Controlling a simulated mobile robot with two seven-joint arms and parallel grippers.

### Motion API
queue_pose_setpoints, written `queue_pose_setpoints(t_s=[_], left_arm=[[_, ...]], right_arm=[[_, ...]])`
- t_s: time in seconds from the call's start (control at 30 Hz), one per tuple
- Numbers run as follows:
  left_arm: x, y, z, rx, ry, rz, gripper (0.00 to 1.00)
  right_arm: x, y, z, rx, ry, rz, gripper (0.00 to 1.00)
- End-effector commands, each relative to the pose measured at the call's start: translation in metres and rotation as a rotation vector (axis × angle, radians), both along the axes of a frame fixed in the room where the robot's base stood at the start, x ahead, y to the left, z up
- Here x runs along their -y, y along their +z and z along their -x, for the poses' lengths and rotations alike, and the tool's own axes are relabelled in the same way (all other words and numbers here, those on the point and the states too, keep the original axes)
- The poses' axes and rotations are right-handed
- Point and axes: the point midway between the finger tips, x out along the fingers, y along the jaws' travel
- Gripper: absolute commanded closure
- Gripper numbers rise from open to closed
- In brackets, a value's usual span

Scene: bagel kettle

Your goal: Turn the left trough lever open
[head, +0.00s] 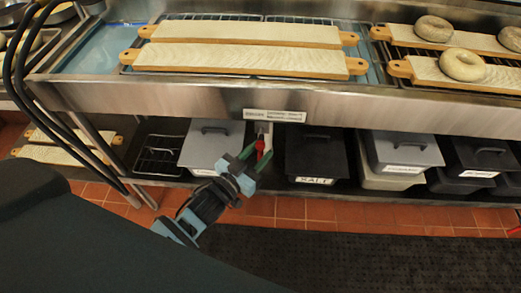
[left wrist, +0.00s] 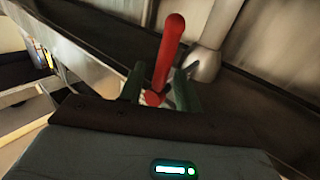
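The red trough lever (head: 260,146) shows under the front edge of the steel trough counter in the head view, by a pale pipe. In the left wrist view the lever (left wrist: 169,48) stands up with its tip leaning slightly right. My left gripper (head: 256,155) has its green fingers apart at the lever. In the left wrist view the left gripper (left wrist: 160,90) has one finger on each side of the lever's lower part, with gaps showing. Whether a finger touches it I cannot tell. My right gripper is not in view.
Wooden boards (head: 250,60) lie on the steel counter (head: 200,98), and bagels (head: 462,65) sit on boards at the right. Below, a grey-lidded bin (head: 212,143) and a black bin (head: 315,155) flank the lever closely. The dark floor mat (head: 350,262) is clear.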

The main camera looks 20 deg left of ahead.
Motion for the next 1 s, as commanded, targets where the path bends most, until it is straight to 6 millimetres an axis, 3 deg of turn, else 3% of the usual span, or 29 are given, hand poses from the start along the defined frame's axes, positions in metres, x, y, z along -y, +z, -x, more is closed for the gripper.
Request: queue_pose_setpoints(t_s=[0.43, 0.7, 1.0], left_arm=[[0.0034, 0.0001, -0.0111, 0.000, 0.000, 0.000, 0.67], [0.0034, 0.0001, -0.0109, 0.000, 0.000, 0.000, 1.00], [0.0030, -0.0002, -0.0107, 0.000, 0.000, 0.002, 1.00]], right_arm=[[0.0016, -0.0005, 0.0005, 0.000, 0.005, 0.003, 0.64], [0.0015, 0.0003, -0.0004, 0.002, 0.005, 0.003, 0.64], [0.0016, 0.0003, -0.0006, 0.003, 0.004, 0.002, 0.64]])
